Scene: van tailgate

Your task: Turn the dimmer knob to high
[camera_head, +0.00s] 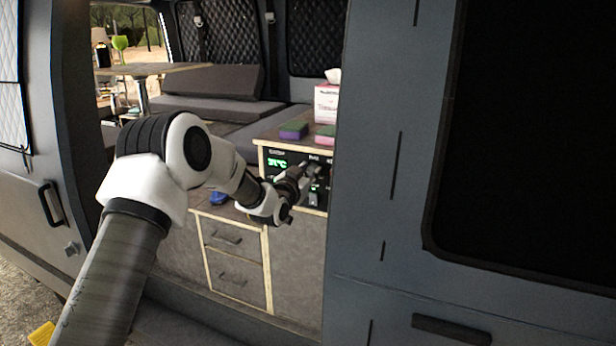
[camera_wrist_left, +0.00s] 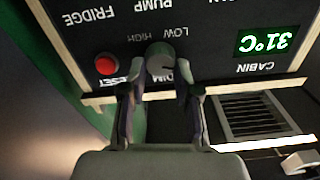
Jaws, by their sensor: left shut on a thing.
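The dimmer knob (camera_wrist_left: 160,62) is a grey round knob on the black control panel (camera_wrist_left: 215,20), shown upside down in the left wrist view. The labels LOW and HIGH stand beside it, and DIM is partly hidden at its side. My left gripper (camera_wrist_left: 160,84) is shut on the knob, with one finger on each side. The knob's pointer direction is hard to tell. In the head view my left gripper (camera_head: 312,172) reaches the panel (camera_head: 288,165) on the cabinet front and hides the knob. My right gripper is not in view.
A red reset button (camera_wrist_left: 106,64) sits close beside the knob. A green cabin display reads 31°C (camera_wrist_left: 266,41), and a vent (camera_wrist_left: 250,115) lies near it. A tissue box (camera_head: 326,103) and sponges (camera_head: 293,131) stand on the counter above. The van's door pillar (camera_head: 375,170) is right of the arm.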

